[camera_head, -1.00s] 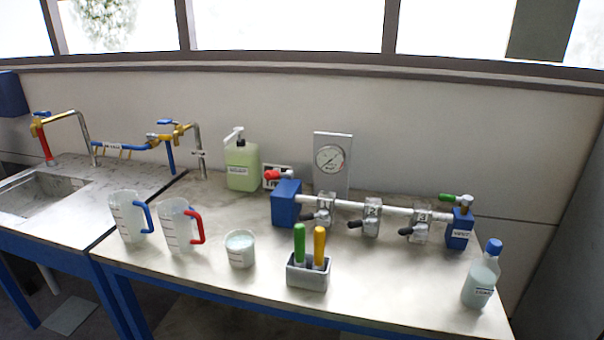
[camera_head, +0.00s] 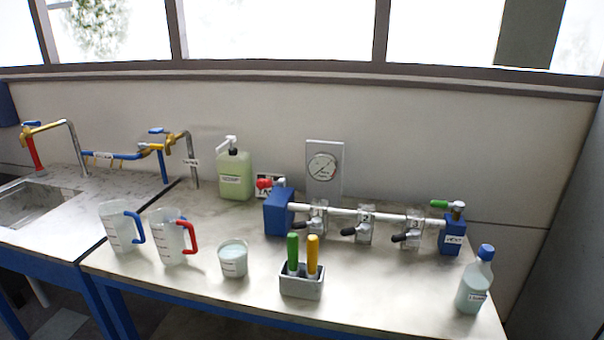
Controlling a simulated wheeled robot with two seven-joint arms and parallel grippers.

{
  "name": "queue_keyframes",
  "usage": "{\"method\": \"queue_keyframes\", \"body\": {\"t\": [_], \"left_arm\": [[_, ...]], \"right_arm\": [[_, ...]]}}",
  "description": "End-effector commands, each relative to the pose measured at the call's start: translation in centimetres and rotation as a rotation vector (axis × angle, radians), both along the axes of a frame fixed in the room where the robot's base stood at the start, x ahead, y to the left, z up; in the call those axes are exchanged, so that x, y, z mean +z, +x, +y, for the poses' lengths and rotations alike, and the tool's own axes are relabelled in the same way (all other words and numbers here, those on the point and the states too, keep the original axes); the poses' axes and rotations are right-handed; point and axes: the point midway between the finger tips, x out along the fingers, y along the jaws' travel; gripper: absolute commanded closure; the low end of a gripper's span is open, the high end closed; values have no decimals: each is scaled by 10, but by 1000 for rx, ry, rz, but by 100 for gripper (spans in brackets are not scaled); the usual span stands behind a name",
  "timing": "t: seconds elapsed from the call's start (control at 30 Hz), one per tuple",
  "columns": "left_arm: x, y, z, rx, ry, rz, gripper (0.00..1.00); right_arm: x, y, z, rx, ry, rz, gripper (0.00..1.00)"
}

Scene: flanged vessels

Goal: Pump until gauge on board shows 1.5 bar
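A round gauge (camera_head: 322,167) with a white face sits on a grey upright board (camera_head: 325,185) at the back of the bench. Its needle is visible, but the scale is too small to read. In front runs a horizontal pipe (camera_head: 385,214) between two blue blocks, with several black-handled valves numbered along it. A green bottle with a white pump top (camera_head: 233,172) stands left of the board. Neither of my grippers is in view.
Two jugs, one blue-handled (camera_head: 118,228) and one red-handled (camera_head: 172,237), and a cup (camera_head: 233,259) stand at the front left. A grey holder (camera_head: 301,284) with green and yellow handles is front centre. A blue-capped bottle (camera_head: 476,282) is near the right edge. A sink (camera_head: 38,203) is left.

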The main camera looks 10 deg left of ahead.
Motion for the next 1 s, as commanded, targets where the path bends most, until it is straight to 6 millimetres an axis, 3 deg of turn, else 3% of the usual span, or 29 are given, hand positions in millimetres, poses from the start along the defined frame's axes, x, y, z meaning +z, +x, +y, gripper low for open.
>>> {"method": "queue_keyframes", "body": {"t": [0.37, 1.0], "left_arm": [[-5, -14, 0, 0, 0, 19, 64], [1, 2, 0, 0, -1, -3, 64]], "right_arm": [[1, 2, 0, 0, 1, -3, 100], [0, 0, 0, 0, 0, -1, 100]]}}
